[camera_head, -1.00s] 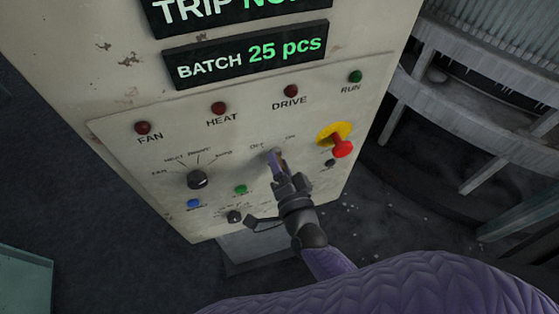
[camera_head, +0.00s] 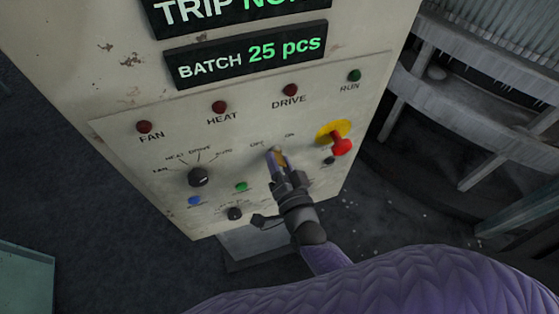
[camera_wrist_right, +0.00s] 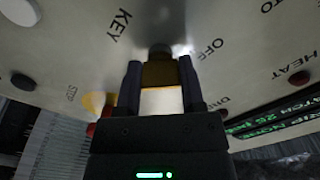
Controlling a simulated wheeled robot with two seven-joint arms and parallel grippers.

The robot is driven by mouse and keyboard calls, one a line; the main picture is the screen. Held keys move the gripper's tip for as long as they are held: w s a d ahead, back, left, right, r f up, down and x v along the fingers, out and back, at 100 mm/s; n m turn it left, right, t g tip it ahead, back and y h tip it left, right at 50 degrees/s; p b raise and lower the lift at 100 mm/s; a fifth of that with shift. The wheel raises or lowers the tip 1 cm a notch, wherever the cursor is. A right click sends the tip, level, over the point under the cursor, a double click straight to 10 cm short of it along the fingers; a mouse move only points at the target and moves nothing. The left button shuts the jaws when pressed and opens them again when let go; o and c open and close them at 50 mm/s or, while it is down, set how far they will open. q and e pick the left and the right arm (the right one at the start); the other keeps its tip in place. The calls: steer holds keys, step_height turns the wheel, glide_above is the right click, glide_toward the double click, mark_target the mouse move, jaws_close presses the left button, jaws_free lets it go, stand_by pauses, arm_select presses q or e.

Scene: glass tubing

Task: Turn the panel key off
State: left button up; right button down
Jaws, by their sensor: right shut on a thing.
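The control panel (camera_head: 120,160) is a pale, worn metal box front. My right gripper (camera_head: 275,156) is at the panel, between the OFF and ON labels and below them. In the right wrist view my right gripper (camera_wrist_right: 160,85) is shut on the panel key (camera_wrist_right: 158,70), a brassy yellow piece held between the two dark fingers. Its dark round base meets the panel just beyond the fingertips. The KEY and OFF labels show on either side of it. In the head view the fingers hide most of the key. My left gripper is not in view.
A red stop button (camera_head: 341,146) on a yellow plate sits close to the right of the gripper. A black selector knob (camera_head: 198,177), a green button (camera_head: 241,186) and a blue button (camera_head: 195,201) are to the left. Lit BATCH display (camera_head: 246,57) is above.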

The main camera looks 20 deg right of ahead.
steer(key=shift+c, duration=1)
jaws_free()
steer(key=s, duration=1)
steer(key=shift+d+b, duration=0.15)
steer(key=shift+b, duration=0.25)
